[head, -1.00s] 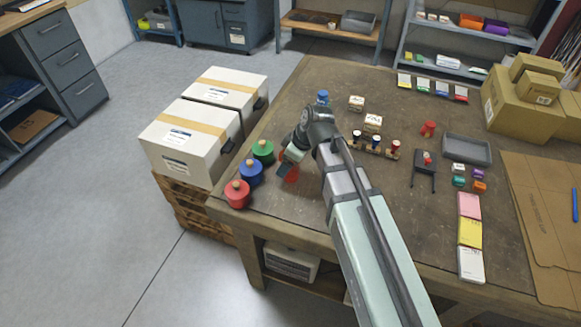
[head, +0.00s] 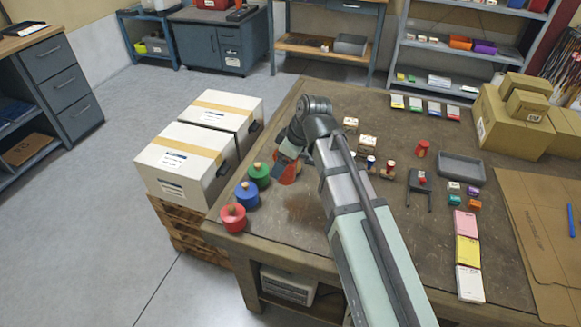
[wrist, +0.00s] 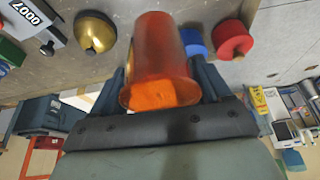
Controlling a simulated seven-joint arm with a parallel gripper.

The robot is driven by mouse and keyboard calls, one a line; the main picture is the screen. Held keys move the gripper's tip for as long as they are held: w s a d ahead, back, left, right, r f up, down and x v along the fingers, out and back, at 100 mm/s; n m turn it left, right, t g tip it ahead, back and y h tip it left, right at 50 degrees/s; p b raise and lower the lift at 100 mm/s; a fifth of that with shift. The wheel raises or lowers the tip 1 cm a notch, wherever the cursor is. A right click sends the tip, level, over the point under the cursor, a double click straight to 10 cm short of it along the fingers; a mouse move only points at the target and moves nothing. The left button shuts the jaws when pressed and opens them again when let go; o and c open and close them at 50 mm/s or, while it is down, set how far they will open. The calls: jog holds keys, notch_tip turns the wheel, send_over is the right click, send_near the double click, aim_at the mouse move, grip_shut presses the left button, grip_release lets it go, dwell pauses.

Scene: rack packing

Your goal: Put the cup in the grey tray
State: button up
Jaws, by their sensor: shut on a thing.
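My gripper (head: 284,160) is at the left part of the workbench, shut on an orange-red cup (wrist: 160,50). In the wrist view the cup sits between both fingers, with one end facing the camera. In the head view the cup (head: 291,173) is partly hidden by my gripper and seems to be a little above the bench. The grey tray (head: 462,181) lies on the right part of the bench, apart from my gripper, and looks empty.
Green (head: 259,172), blue (head: 247,195) and red (head: 233,217) knobbed pots stand left of my gripper. Between it and the tray are small boxes (head: 367,142), a rack with bottles (head: 380,168), a red object (head: 422,149) and a dark stand (head: 419,183).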

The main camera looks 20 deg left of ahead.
jog(key=shift+r, duration=0.5)
jog(key=w+d+m+t+h, duration=0.1)
jog(key=w+d+m, duration=0.7)
jog(key=w+d, duration=1.2)
jog(key=shift+w+d+r+t, duration=0.15)
jog(key=shift+w+d+t, duration=0.15)
jog(key=shift+t, duration=0.6)
jog(key=w+d+m, duration=0.1)
jog(key=w+d, duration=0.1)
jog(key=d, duration=0.3)
jog(key=w+d+m+h, duration=0.1)
jog(key=w+d+m, duration=0.1)
jog(key=d, duration=0.3)
jog(key=w+d+m, duration=0.1)
jog(key=w+d, duration=0.2)
jog(key=d, duration=0.3)
jog(key=shift+w+r+m+t+h, duration=0.1)
jog(key=shift+w+m+t+h, duration=0.25)
jog(key=shift+m+t+h, duration=0.05)
jog(key=m+h, duration=0.2)
jog(key=m, duration=0.3)
send_over(459, 168)
jog(key=shift+t, duration=0.4)
jog(key=shift+s+f, duration=0.1)
jog(key=shift+f, duration=4.8)
jog(key=shift+f, duration=0.1)
